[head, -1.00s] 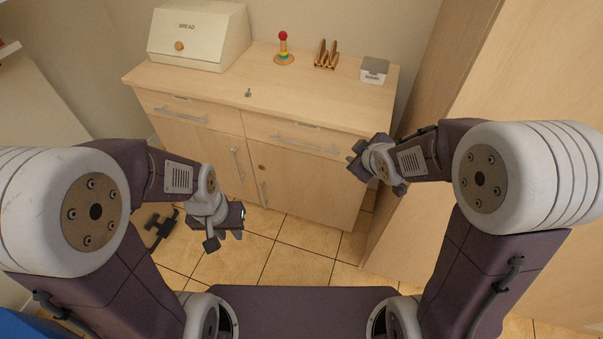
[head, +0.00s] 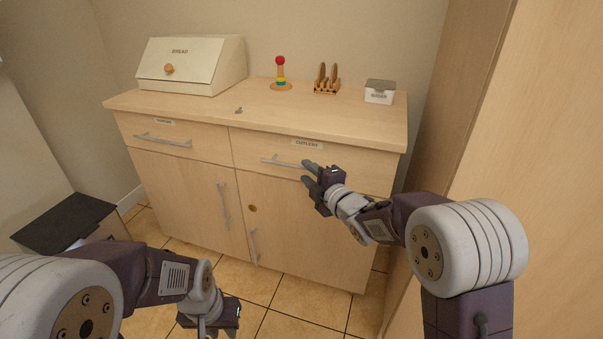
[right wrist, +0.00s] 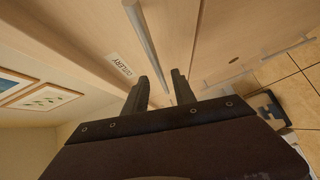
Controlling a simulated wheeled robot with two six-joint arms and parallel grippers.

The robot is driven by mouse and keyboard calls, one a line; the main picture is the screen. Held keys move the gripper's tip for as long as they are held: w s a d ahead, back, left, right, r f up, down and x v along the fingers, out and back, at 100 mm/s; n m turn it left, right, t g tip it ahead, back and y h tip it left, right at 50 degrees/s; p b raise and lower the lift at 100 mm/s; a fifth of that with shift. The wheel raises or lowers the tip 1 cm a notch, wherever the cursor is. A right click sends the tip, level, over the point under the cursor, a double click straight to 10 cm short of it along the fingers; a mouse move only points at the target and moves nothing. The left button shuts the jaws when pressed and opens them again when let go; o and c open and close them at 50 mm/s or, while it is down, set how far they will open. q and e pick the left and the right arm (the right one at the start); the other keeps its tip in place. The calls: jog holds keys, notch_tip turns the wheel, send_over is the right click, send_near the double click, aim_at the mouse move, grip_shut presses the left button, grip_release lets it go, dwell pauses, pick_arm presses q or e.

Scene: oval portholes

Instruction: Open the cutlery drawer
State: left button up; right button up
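The cutlery drawer (head: 345,163) is the right-hand drawer of the cabinet, with a "CUTLERY" label, and it is closed. Its bar handle (head: 285,162) is silver; it also shows in the right wrist view (right wrist: 149,45). My right gripper (head: 306,172) is at the right end of the handle, fingers pointing at it. In the right wrist view its two fingers (right wrist: 158,85) are apart with nothing between them, and the bar lies just ahead of the gap. My left gripper (head: 210,328) hangs low at the bottom of the head view, away from the drawer; its fingers are partly cut off.
A left drawer (head: 175,137) and cupboard doors (head: 300,225) below are closed. On the countertop (head: 200,108) stand a bread box (head: 190,68), a ring toy (head: 280,75), a wooden rack (head: 327,82) and a lidded box (head: 380,92). A tall wooden panel (head: 450,130) stands close at right.

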aim_at(301, 168)
jog(key=x, duration=0.4)
jog(key=shift+w+a+b, duration=0.1)
jog(key=shift+w+b, duration=0.15)
jog(key=shift+b, duration=0.15)
grip_shut()
jog(key=shift+f, duration=0.1)
dwell(0.9)
